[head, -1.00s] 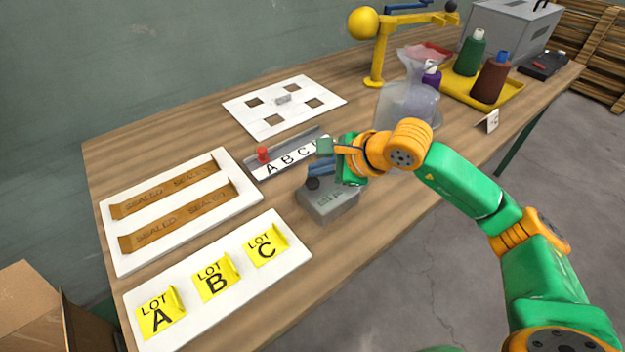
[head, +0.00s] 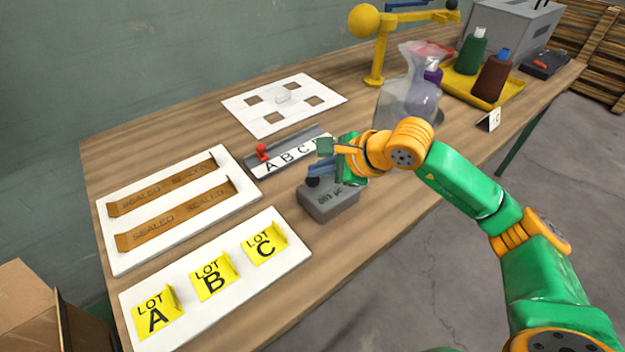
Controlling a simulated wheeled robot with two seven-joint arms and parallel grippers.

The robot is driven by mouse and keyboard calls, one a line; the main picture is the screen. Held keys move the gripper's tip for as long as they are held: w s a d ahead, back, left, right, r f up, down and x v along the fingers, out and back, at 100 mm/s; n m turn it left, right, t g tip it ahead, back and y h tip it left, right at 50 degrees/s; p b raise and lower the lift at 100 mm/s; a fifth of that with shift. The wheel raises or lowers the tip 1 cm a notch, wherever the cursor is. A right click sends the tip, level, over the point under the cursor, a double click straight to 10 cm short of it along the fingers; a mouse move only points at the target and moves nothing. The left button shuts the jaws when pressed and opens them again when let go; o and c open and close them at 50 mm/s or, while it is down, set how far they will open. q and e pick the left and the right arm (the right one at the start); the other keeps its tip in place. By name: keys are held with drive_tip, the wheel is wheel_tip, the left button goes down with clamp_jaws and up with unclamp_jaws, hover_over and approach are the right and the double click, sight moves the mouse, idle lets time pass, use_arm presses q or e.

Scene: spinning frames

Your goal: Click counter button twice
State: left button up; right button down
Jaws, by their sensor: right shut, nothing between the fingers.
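The counter is a small grey box (head: 334,205) on the table near the middle of the head view. A dark round knob, seemingly its button (head: 312,182), shows at its upper left. My right gripper (head: 318,168) is shut and empty, right over the far part of the counter. Its fingertips are close above or against the knob; I cannot tell whether they touch. The gripper hides part of the counter's top. The small display marks on the counter's near face are too small to read. My left gripper is not in view.
A lettered strip (head: 273,171) with a red knob (head: 262,152) lies behind the counter. White boards with SEALED strips (head: 185,246) and yellow LOT cards (head: 213,278) lie left.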

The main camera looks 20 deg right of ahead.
sight(318, 181)
drive_tip(key=shift+f+b, duration=0.6)
drive_tip(key=shift+b, duration=0.15)
idle(0.8)
drive_tip(key=shift+r, duration=0.1)
drive_tip(key=shift+r+p, duration=0.7)
drive_tip(key=shift+r, duration=0.25)
wheel_tip(318, 181, up, 5)
drive_tip(key=p, duration=0.3)
drive_tip(key=shift+r+p, duration=0.1)
drive_tip(key=shift+p, duration=0.25)
idle(0.3)
